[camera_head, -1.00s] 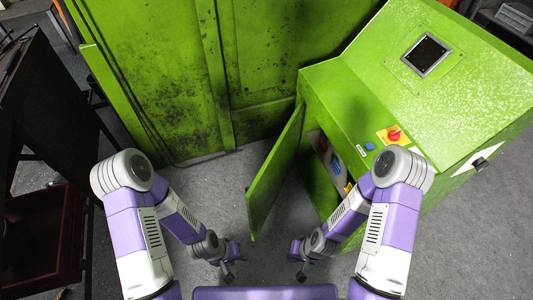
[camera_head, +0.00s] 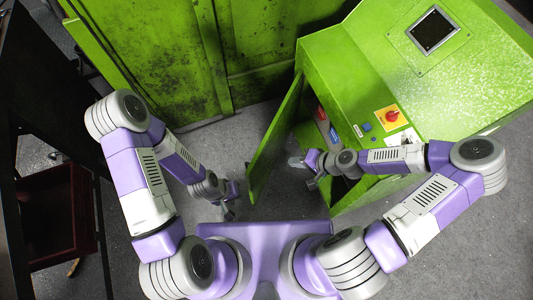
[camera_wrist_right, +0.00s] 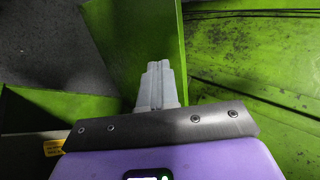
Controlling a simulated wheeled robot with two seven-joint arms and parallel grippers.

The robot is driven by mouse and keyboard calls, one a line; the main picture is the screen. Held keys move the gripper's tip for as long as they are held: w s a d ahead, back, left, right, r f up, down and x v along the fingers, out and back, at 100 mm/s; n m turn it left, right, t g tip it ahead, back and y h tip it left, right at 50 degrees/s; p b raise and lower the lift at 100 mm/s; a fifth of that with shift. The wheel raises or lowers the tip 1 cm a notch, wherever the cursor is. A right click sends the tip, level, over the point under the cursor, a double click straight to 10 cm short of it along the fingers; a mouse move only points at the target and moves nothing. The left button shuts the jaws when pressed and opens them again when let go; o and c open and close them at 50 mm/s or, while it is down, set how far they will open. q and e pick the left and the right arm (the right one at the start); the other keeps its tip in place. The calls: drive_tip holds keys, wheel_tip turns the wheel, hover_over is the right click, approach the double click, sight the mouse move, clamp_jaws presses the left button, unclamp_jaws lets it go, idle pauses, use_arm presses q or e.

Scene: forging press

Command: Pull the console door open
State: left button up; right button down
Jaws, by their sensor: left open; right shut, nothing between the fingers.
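The green console (camera_head: 400,75) stands at the right in the head view. Its green door (camera_head: 273,145) stands partly open, swung out from the left of the console's front, and colored items show inside the opening. My right gripper (camera_head: 295,162) is shut and empty on the inner side of the door, close to it; I cannot tell if it touches. In the right wrist view its closed fingers (camera_wrist_right: 158,85) point at the green door panel (camera_wrist_right: 140,40). My left gripper (camera_head: 230,203) is open and empty, low on the outer side of the door.
A large green press panel (camera_head: 170,60) stands behind the door. A dark red bin (camera_head: 55,215) and a dark rack are at the left. A red rotary switch on a yellow plate (camera_head: 390,117) sits on the console. Grey floor (camera_head: 215,150) is free left of the door.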

sight(259, 157)
drive_tip(key=b+x, duration=0.1)
drive_tip(key=x, duration=0.3)
drive_tip(key=r+b+x, duration=0.1)
drive_tip(key=b+x, duration=0.1)
drive_tip(key=x, duration=0.2)
drive_tip(key=a+b+x, duration=0.1)
drive_tip(key=x, duration=0.3)
drive_tip(key=shift+w+a+r, duration=0.15)
drive_tip(key=shift+w+r, duration=0.05)
drive_tip(key=shift+w, duration=0.25)
drive_tip(key=shift+w+a, duration=0.2)
drive_tip(key=shift+a, duration=0.25)
